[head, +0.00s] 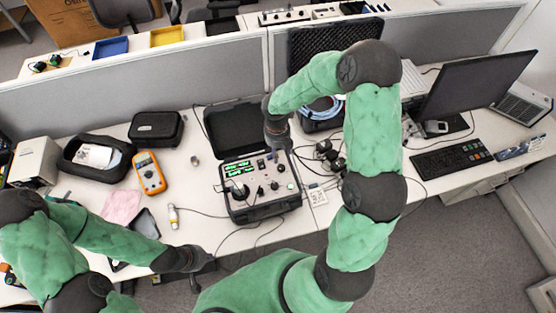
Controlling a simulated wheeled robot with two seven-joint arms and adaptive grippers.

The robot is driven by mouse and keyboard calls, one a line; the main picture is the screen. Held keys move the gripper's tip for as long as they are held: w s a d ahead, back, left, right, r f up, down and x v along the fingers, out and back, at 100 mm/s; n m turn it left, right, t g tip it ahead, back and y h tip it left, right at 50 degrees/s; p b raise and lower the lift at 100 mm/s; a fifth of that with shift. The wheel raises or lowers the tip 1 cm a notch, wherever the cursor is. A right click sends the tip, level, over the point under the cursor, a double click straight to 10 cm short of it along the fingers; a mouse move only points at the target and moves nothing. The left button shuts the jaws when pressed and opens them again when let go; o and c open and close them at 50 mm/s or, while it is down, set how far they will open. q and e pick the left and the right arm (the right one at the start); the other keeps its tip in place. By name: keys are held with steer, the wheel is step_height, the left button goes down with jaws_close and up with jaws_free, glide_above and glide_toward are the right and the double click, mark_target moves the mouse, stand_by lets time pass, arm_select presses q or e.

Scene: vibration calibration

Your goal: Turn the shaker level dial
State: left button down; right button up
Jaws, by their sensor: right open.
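The shaker unit is an open black case (266,213) in the middle of the desk, its lid raised at the back. I cannot tell which is the level dial. My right gripper (281,149) points down at the back right of the panel, open; its fingers are small and partly hidden, and contact is unclear. My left gripper (195,283) hangs near the desk's front edge, away from the case, its finger opening unclear.
An orange multimeter (150,173), a black pouch (156,128) and a small bottle (173,216) lie left of the case. Cables and dark round items (330,155) crowd its right side. A monitor (470,85) and keyboard (451,158) stand further right.

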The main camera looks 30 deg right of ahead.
mark_target(281, 166)
steer(key=f, duration=0.4)
steer(key=f+b, duration=0.1)
steer(key=f, duration=0.4)
steer(key=shift+s+d+f, duration=0.2)
steer(key=shift+f, duration=0.1)
steer(key=shift+c, duration=0.3)
steer(key=shift+r, duration=0.1)
jaws_close()
